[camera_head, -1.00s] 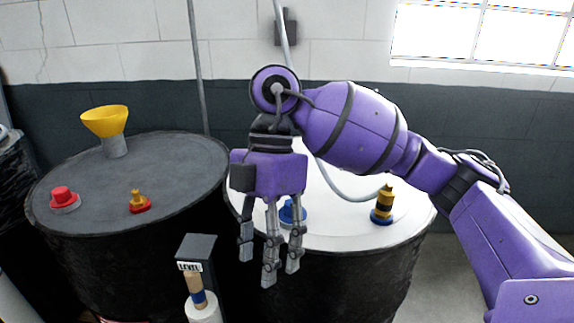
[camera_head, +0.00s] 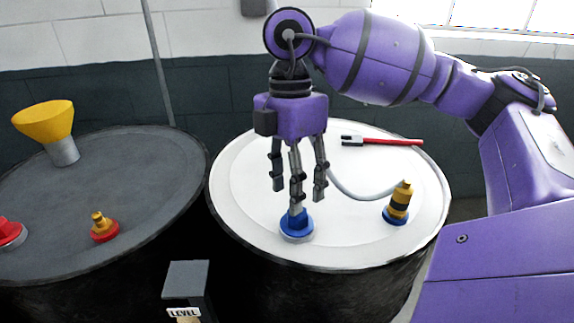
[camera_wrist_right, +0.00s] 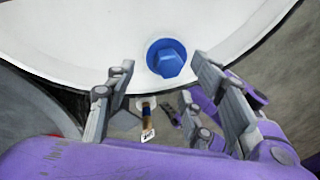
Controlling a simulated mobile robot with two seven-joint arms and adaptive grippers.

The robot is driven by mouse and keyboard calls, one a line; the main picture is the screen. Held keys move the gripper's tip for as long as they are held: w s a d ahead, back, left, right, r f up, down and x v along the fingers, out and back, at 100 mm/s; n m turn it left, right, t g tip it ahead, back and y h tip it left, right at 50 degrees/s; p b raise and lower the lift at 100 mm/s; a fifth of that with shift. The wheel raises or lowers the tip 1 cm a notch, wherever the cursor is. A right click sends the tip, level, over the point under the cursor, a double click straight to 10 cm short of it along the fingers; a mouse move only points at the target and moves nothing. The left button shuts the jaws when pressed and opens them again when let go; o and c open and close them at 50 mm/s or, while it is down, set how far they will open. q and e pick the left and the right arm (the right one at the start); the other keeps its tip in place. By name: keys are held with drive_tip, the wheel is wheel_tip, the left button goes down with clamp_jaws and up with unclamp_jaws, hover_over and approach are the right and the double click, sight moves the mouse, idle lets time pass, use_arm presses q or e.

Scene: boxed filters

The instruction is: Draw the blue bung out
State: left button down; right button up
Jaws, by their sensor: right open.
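The blue bung (camera_head: 297,226) sits in the near part of the white drum lid (camera_head: 250,200). My right gripper (camera_head: 298,192) points down over the lid with its fingers spread and nothing between them. In the head view its middle fingertip overlaps the top of the bung; I cannot tell whether it touches. In the right wrist view the blue bung (camera_wrist_right: 167,60) shows a raised block on a round base, just beyond and between the open fingers (camera_wrist_right: 165,75). My left gripper is not in view.
A red-handled tool (camera_head: 385,141) lies behind. The dark drum (camera_head: 140,190) at left bears a yellow funnel (camera_head: 45,122). A box marked LEVEL (camera_head: 187,280) stands in front.

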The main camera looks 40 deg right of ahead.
sight(297, 220)
drive_tip(key=f, duration=0.3)
drive_tip(key=shift+s+a+f, duration=0.15)
drive_tip(key=shift+s+f, duration=0.05)
drive_tip(key=shift+f, duration=0.6)
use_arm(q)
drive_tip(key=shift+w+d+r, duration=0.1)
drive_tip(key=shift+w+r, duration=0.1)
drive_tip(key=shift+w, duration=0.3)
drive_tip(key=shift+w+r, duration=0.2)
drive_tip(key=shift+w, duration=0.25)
use_arm(e)
drive_tip(key=c, duration=1.1)
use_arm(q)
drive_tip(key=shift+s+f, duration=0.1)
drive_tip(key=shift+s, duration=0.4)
use_arm(e)
drive_tip(key=shift+r, duration=0.1)
drive_tip(key=shift+c, duration=0.2)
drive_tip(key=shift+r, duration=0.1)
